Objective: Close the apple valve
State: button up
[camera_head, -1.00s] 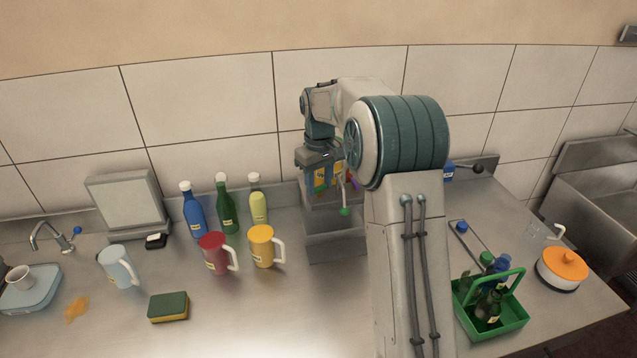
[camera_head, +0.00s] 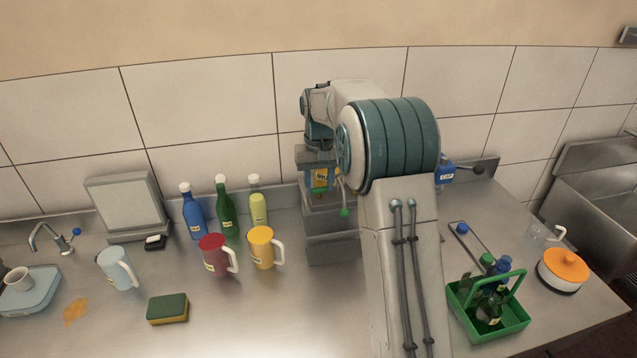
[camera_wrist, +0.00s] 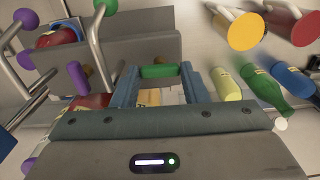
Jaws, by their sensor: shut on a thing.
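My gripper (camera_wrist: 160,82) shows in the wrist view with its two blue fingers either side of a short green bar (camera_wrist: 159,71), shut on it. In the head view my gripper (camera_head: 320,184) is at the grey dispenser (camera_head: 332,247) by the back wall, with a yellow and blue labelled part beside it. A green-knobbed lever (camera_head: 344,213) hangs at the dispenser's front. In the wrist view there are metal levers with purple knobs (camera_wrist: 78,75) and a red container (camera_wrist: 92,101). I cannot read which valve is the apple one; my arm hides much of the dispenser.
Blue (camera_head: 192,213), green (camera_head: 227,208) and yellow (camera_head: 257,207) bottles stand left of the dispenser, behind red (camera_head: 216,254) and yellow (camera_head: 262,247) mugs. A green bottle carrier (camera_head: 500,325) and orange-lidded pot (camera_head: 563,270) are right. The front counter is mostly clear.

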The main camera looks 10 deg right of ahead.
aim_at(319, 188)
jog(key=o, duration=1)
jog(key=shift+a, duration=0.1)
jog(key=shift+r, duration=0.1)
notch_tip(319, 188, up, 6)
jog(key=p, duration=0.3)
jog(key=shift+r, duration=0.95)
